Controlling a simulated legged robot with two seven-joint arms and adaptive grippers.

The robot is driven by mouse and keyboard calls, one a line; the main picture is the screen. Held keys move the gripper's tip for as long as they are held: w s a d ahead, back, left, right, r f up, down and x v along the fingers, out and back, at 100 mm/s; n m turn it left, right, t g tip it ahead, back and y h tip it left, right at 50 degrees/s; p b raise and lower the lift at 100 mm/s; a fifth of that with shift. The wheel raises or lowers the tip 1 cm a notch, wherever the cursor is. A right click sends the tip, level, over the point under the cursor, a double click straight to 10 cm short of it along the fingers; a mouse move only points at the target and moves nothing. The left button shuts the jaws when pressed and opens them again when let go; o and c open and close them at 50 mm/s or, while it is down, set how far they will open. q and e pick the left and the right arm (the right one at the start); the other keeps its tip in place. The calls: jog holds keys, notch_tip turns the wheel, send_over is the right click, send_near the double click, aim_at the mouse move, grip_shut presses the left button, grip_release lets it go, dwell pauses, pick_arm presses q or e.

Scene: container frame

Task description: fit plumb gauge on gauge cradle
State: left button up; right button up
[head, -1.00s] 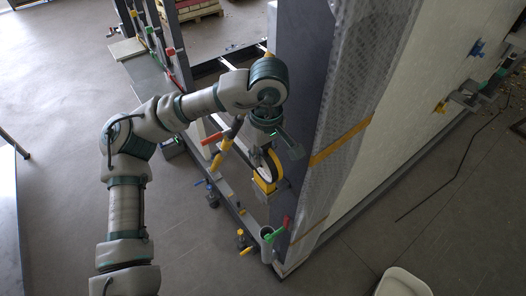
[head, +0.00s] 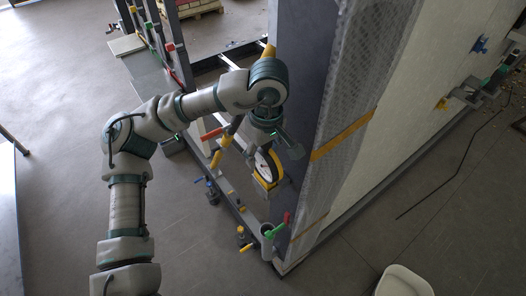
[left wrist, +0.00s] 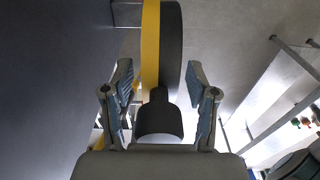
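The plumb gauge (head: 264,164) is a round disc with a white face, a dark rim and yellow parts. It stands beside the dark end face of the container frame. A yellow block (head: 263,184) sits at its lower edge; I cannot tell whether this is the gauge cradle. My left gripper (head: 280,147) is just above and beside the gauge. In the left wrist view the gauge (left wrist: 163,45) shows edge-on, yellow and black, with a dark cylindrical stem between my left gripper's fingers (left wrist: 160,85). The fingers are spread, with gaps on both sides. My right gripper is out of view.
The dark panel (head: 303,85) stands close to the right of my left gripper. Clamps with red and green handles (head: 279,228) sit along the lower grey rail (head: 238,207). A white chair (head: 402,283) is at the bottom right. Open floor lies left.

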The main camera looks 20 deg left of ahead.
pick_arm(q)
jog(key=r, duration=0.8)
jog(key=d+r, duration=0.1)
jog(key=r, duration=0.2)
jog(key=shift+s+r, duration=0.15)
jog(key=shift+r, duration=0.25)
jog(key=shift+a, duration=0.1)
